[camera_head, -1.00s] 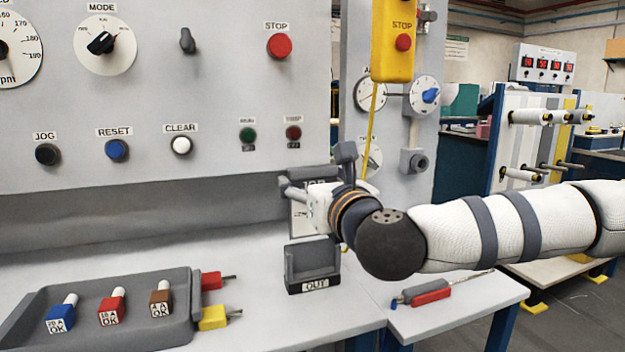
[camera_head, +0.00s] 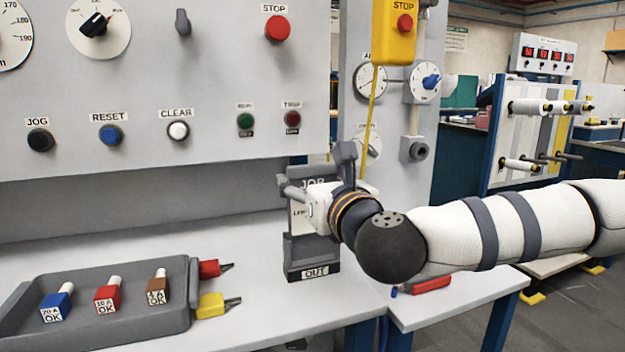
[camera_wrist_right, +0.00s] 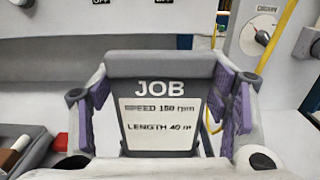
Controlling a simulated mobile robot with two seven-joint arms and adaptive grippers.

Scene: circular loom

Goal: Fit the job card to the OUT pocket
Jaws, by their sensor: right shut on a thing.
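In the head view the card (camera_head: 299,218) stands roughly upright, partly hidden by my right gripper (camera_head: 318,175). The dark grey OUT pocket (camera_head: 312,258) stands on the bench directly below. The card's lower edge meets the pocket's top in the picture; I cannot tell how deep it sits. My left gripper is out of view.
A grey tray (camera_head: 100,338) with blue, red and brown OK-marked pieces lies at left. Red (camera_head: 209,268) and yellow (camera_head: 211,306) connectors lie beside it. The control panel (camera_head: 150,70) rises behind. A yellow STOP pendant (camera_head: 394,45) hangs behind my right wrist.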

